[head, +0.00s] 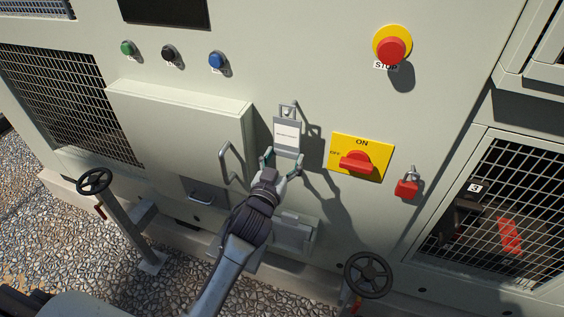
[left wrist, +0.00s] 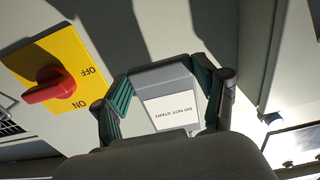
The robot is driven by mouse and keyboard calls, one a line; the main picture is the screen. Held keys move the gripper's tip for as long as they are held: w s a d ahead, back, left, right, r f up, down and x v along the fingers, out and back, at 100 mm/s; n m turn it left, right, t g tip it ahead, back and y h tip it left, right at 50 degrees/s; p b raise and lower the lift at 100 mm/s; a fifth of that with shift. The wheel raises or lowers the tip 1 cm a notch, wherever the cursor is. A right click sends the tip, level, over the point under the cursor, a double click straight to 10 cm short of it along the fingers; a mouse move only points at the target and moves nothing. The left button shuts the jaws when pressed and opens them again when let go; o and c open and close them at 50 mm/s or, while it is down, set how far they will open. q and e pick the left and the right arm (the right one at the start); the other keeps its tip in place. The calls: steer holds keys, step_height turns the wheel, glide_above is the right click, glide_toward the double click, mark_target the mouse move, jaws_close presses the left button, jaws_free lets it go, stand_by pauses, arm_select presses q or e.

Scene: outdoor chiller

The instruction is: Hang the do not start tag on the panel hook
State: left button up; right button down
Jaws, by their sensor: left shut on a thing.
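The do not start tag (head: 287,138) is a grey plate with a white label, upright in front of the panel in the head view. Its top part has an opening at the small panel hook (head: 287,111); I cannot tell whether the hook passes through it. My left gripper (head: 283,160) is shut on the tag's lower part from below, one finger on each side. In the left wrist view the tag (left wrist: 172,105) sits between the green finger pads of the left gripper (left wrist: 164,78), its label reading "DO NOT START". The hook is hidden there. My right gripper is not in view.
A yellow switch plate (head: 375,172) with a red rotary handle is right of the tag. A red padlock (head: 406,188) hangs further right. A cabinet door (head: 178,138) with a protruding handle (head: 231,164) is left. Handwheels (head: 368,275) stand in front below. A stop button (head: 391,50) is upper right.

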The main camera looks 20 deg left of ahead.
arm_select(q)
steer(key=shift+w, duration=1.15)
steer(key=shift+f+b, duration=0.15)
steer(key=shift+b, duration=0.15)
steer(key=shift+f+b, duration=0.35)
steer(key=shift+f, duration=0.1)
steer(key=o, duration=1.9)
steer(key=shift+f, duration=0.15)
